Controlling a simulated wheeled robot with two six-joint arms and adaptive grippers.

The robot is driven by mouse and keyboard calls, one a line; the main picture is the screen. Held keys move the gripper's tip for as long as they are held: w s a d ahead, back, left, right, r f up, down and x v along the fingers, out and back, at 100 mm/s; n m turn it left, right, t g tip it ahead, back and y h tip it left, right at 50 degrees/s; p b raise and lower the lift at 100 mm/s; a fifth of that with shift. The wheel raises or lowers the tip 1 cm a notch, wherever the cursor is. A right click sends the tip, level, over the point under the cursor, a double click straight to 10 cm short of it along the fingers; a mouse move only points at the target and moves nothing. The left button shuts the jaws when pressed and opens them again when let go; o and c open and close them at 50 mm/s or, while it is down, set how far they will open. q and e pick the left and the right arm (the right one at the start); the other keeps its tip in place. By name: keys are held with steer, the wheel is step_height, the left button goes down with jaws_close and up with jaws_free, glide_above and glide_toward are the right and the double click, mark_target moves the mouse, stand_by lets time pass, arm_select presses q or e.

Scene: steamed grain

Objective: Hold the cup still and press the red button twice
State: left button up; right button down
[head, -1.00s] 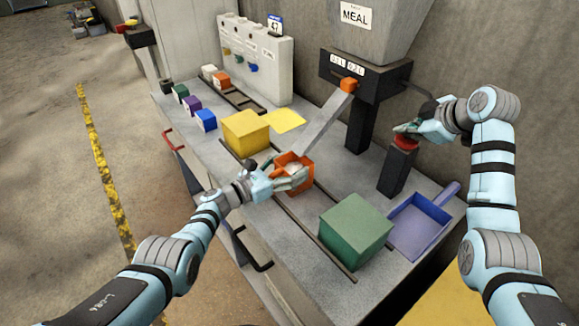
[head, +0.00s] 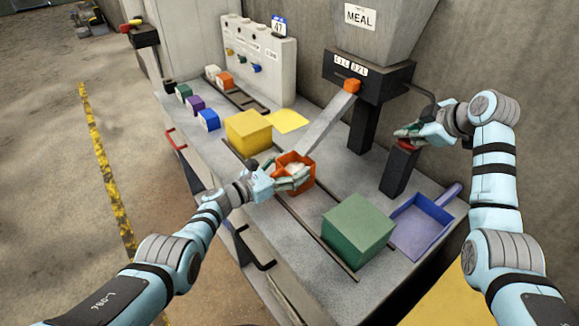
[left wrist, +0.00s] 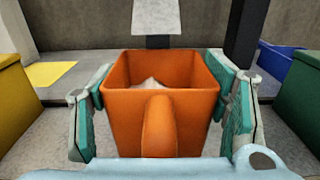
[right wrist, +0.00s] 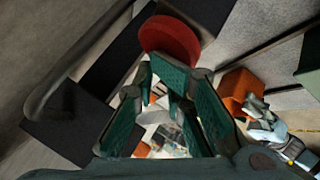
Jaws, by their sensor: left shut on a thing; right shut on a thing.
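The orange cup (head: 307,172) stands upright below the grey chute (head: 319,128), with pale contents. My left gripper (head: 291,180) is shut on the cup, with a finger on each side; the left wrist view shows the cup (left wrist: 160,100) and its handle facing me. The red button (head: 404,146) tops a black post (head: 398,172). My right gripper (head: 408,131) is at the button, fingertips against it. In the right wrist view the button (right wrist: 170,38) is just beyond the fingertips, partly hidden.
The grey meal hopper (head: 382,40) with a small display (head: 350,66) stands above the chute. A yellow block (head: 247,132) and a green block (head: 358,229) flank the cup. A blue-purple scoop tray (head: 421,226) lies at right. Several small coloured blocks line the back left.

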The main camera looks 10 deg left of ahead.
steer(key=shift+d+f, duration=0.25)
steer(key=shift+f, duration=0.15)
steer(key=r, duration=0.3)
steer(key=w+r, duration=0.1)
steer(key=r, duration=0.1)
steer(key=shift+d+r, duration=0.1)
steer(key=shift+d, duration=0.2)
steer(key=shift+s+a+r, duration=0.1)
steer(key=shift+a+r, duration=0.15)
steer(key=shift+r, duration=0.15)
steer(key=shift+d, duration=0.1)
stand_by(0.8)
